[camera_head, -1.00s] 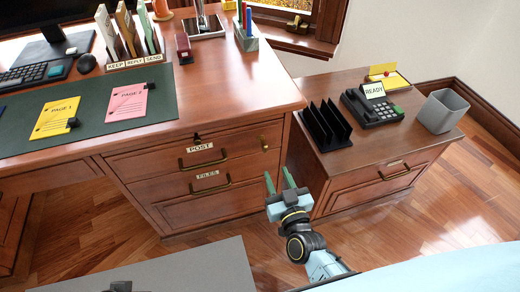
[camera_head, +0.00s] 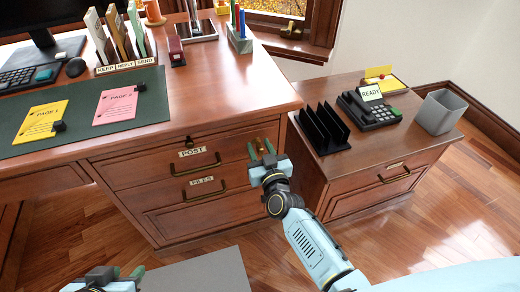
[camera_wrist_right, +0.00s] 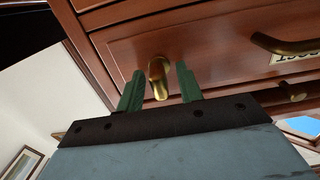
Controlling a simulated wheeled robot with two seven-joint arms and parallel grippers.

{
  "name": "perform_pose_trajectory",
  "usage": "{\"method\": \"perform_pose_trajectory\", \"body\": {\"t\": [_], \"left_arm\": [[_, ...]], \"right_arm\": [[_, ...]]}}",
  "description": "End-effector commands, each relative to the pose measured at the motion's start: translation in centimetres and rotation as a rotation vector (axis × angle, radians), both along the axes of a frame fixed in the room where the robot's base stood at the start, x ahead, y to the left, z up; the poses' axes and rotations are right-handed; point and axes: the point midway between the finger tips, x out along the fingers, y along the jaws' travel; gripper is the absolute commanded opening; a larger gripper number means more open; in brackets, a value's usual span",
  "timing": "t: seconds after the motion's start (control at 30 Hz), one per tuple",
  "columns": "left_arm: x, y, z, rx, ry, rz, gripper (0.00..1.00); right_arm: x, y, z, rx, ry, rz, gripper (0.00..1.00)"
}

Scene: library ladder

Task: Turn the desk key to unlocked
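The brass desk key (camera_head: 260,144) is at the right end of the POST drawer front (camera_head: 225,149). In the right wrist view the key (camera_wrist_right: 158,79) points out toward the camera, its rounded end drooping slightly. My right gripper (camera_head: 262,151) is at the drawer front; its green fingers (camera_wrist_right: 159,88) are open, one on each side of the key, with a small gap showing on both sides. My left gripper (camera_head: 126,272) is at the bottom left, partly cut off, away from the desk; its finger gap is unclear.
Below is the FILES drawer (camera_head: 205,200) with a brass handle. A side cabinet (camera_head: 362,170) stands right of my right gripper, carrying a black rack (camera_head: 322,128), a phone (camera_head: 370,110) and a grey bin (camera_head: 438,112). Pages and a letter sorter are on the desktop.

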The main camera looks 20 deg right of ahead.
Motion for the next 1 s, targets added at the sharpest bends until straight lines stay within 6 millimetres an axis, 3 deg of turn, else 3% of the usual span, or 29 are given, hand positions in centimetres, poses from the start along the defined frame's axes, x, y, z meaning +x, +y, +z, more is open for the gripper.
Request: {"method": "perform_pose_trajectory", "body": {"t": [0.2, 0.47, 1.0], "left_arm": [[0.02, 0.0, 0.01, 0.0, -0.001, 0.0, 0.36], [0.01, 0.0, -0.01, 0.0, 0.0, 0.0, 0.36], [-0.7, 0.26, -0.28, 0.011, 0.048, 0.004, 0.36]], "right_arm": [[0.0, 0.0, 0.01, 0.0, 0.0, 0.0, 0.35], [-0.01, -0.01, -0.01, 0.0, 0.0, 0.0, 0.01], [-0.02, -0.07, 0.02, 0.118, 0.005, 0.001, 0.0]]}}
